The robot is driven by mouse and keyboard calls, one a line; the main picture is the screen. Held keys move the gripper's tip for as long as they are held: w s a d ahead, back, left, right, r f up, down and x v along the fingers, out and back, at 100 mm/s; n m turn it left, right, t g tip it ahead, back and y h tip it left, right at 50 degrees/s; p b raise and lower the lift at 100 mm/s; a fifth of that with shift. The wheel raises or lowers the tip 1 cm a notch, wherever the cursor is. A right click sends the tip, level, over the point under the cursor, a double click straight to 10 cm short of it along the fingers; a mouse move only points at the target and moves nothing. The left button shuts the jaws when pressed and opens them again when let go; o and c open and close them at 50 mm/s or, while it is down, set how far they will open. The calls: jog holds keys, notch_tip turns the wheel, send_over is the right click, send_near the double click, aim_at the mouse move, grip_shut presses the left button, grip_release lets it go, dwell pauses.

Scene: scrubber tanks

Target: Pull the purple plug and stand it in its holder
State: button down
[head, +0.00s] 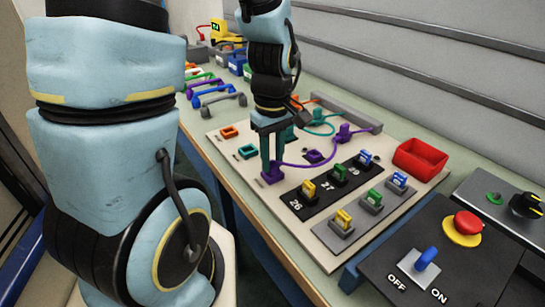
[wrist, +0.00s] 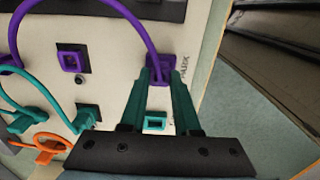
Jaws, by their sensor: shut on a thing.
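My gripper (head: 271,168) points down at the near-left edge of the cream panel, its green fingers shut on the purple plug (head: 272,175). In the wrist view the fingertips (wrist: 160,78) meet at the purple plug (wrist: 161,62). A purple cable (head: 310,163) arches from it to a purple block (head: 345,132) at the back. The plug is at the purple holder spot, in line with the empty teal and orange frames; the fingers hide whether it is fully seated. The purple socket (head: 314,156) stands empty and also shows in the wrist view (wrist: 72,58).
An empty teal frame (head: 249,151) and orange frame (head: 229,132) lie beside the gripper. The teal cable (head: 318,128) is behind it. A black strip (head: 325,190) with coloured breakers, a red bin (head: 420,159) and a switch box (head: 430,260) are to the right.

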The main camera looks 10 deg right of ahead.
jog(key=shift+c, duration=0.4)
grip_release()
dwell(0.4)
notch_tip(320, 180, up, 9)
jog(key=p, duration=0.7)
jog(key=shift+f+p, duration=0.2)
jog(key=shift+p, duration=0.2)
